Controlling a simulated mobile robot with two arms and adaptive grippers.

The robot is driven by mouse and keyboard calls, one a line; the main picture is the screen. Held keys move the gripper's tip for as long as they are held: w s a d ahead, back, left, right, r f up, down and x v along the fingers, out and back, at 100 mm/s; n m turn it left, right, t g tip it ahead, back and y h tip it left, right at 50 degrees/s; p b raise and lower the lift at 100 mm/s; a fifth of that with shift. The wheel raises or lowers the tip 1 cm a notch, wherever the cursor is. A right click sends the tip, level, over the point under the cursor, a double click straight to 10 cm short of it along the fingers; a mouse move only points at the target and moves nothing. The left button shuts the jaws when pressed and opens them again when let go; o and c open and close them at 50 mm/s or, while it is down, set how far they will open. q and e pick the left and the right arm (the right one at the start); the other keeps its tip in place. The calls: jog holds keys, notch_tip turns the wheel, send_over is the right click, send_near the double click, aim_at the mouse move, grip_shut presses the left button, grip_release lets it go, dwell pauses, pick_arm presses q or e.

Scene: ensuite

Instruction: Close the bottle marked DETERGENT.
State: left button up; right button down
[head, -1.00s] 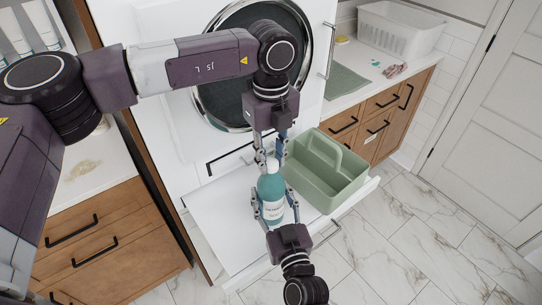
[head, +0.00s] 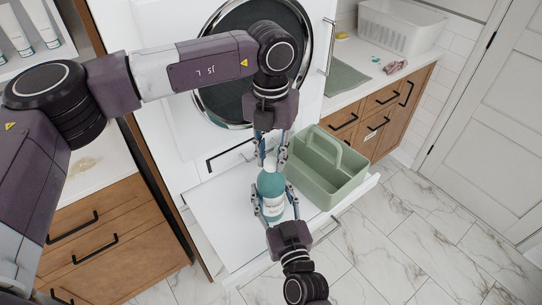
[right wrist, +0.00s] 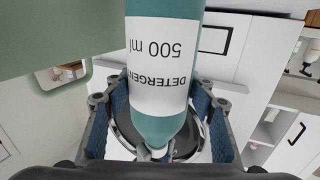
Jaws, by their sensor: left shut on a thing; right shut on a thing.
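The teal detergent bottle (head: 270,184) stands upright on a white pull-out shelf (head: 222,212). In the right wrist view its white label reads DETERGENT and 500 ml, upside down (right wrist: 165,62). My right gripper (head: 272,206) is shut around the bottle's body from the near side. My left gripper (head: 270,160) points down from above and is shut on the white cap (head: 270,163) at the bottle's top. The fingers partly hide the cap, so I cannot tell how tightly it sits.
A green caddy (head: 322,180) with a handle stands close to the bottle's right on the shelf. A round dark appliance door (head: 228,108) is behind my left gripper. A white basket (head: 400,28) stands on the counter at back right.

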pick_arm(q)
jog(key=m, duration=1.1)
jog(key=shift+m, duration=0.3)
jog(key=m, duration=0.5)
jog(key=shift+m, duration=0.3)
jog(key=m, duration=0.5)
jog(key=shift+m, duration=0.3)
jog(key=m, duration=0.3)
jog(key=shift+m, duration=0.3)
jog(key=m, duration=1.5)
jog(key=shift+f, duration=0.1)
